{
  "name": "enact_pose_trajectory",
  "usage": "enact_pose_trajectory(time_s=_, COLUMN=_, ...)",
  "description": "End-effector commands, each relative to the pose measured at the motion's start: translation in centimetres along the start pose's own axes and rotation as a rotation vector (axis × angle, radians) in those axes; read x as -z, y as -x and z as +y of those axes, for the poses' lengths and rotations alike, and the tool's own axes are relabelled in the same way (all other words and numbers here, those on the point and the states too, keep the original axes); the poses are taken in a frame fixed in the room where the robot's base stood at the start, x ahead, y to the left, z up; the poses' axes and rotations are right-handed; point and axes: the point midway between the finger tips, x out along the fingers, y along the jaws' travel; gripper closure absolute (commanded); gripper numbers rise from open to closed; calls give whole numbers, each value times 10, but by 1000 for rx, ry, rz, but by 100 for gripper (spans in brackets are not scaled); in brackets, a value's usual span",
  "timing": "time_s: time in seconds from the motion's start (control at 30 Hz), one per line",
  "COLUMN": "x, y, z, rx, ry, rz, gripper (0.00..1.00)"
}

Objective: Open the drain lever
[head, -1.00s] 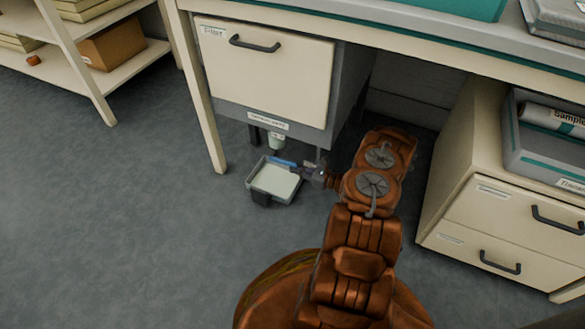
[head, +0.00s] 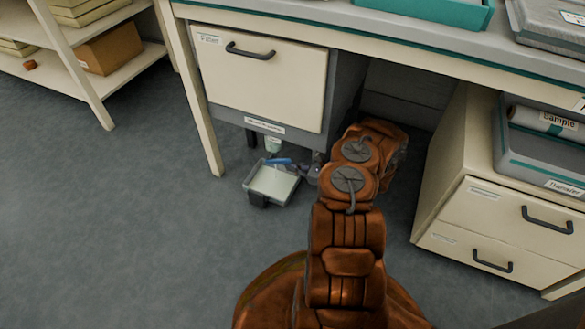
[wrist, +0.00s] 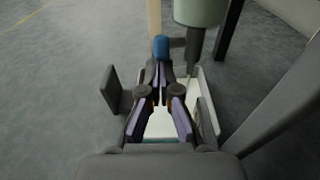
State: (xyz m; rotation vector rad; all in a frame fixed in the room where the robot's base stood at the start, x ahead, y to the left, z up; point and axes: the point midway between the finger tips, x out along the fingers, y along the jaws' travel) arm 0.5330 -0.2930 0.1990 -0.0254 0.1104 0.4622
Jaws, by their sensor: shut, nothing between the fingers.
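The blue drain lever (head: 278,161) shows below the cream drawer unit, beside the pale green cup-like drain part (head: 273,145). In the wrist view the blue tip of the lever (wrist: 161,48) lies straight ahead of my fingertips, and the green part (wrist: 200,12) hangs to its right. My gripper (wrist: 160,76) is shut and empty, its tips close behind the lever; whether they touch it I cannot tell. In the head view my gripper (head: 312,172) is small and partly hidden by my arm, to the right of the lever.
A shallow pale tray (head: 272,184) sits under the drain and beneath my gripper. The table's leg (head: 205,130) stands to the left. A cream drawer cabinet (head: 500,225) stands to the right. The grey floor at left is clear.

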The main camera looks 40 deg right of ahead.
Motion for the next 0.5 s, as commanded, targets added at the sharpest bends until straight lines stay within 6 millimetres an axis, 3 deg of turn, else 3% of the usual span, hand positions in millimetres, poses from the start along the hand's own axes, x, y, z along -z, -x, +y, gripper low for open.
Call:
enact_pose_trajectory(time_s=0.17, x=4, y=0, z=0, rx=0, ry=0, rz=0, gripper=100)
enact_pose_trajectory(time_s=0.5, x=41, y=8, z=-2, rx=-3, ry=2, rz=1, gripper=100)
